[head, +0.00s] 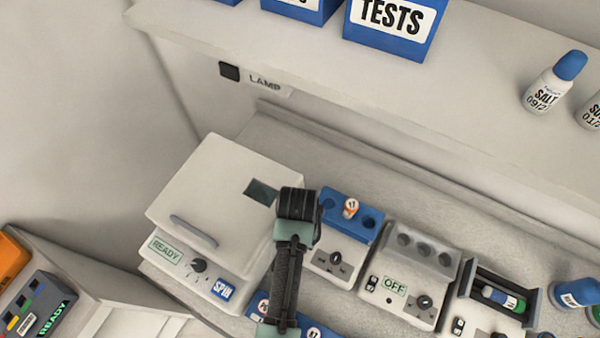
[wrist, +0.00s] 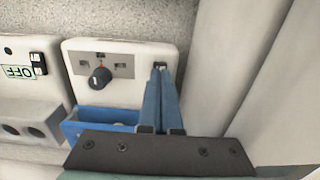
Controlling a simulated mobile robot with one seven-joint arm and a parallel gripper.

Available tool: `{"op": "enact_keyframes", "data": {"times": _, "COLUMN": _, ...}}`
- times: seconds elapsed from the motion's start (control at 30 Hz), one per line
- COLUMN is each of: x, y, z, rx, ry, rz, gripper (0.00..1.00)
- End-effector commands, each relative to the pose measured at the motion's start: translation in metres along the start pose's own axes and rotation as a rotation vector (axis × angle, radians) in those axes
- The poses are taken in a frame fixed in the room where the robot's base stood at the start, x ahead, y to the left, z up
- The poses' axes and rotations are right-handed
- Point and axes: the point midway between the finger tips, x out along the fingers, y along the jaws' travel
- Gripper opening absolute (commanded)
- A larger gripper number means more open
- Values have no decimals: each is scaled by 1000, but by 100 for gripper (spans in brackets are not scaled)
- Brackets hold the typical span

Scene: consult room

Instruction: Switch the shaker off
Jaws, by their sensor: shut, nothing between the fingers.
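A white unit with a blue block on top (head: 340,225), a knob and a dark-marked panel stands right of the large lidded machine; I take it to be the shaker, though no name is readable. A vial with an orange mark (head: 350,208) sits in its block. In the wrist view the same unit (wrist: 100,50) shows its knob and blue block. My gripper (wrist: 160,70) is shut and empty, its tips over a small dark part, seemingly a switch, beside the knob panel. The tips cover most of that part, so its position is hidden; contact is unclear. My arm hides the unit's left side in the head view.
Left stands the lidded machine (head: 215,205) reading READY. Right are a white block unit (head: 410,268) reading OFF and a unit with a tube in a cradle (head: 490,300). A shelf (head: 450,105) with bottles and blue boxes overhangs behind.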

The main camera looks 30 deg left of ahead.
Motion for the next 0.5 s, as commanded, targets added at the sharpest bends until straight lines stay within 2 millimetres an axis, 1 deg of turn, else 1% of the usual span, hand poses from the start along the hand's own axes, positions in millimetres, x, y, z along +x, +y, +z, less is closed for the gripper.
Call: {"op": "enact_keyframes", "data": {"times": 0.5, "x": 5, "y": 0, "z": 0, "rx": 0, "ry": 0, "rz": 0, "gripper": 0}}
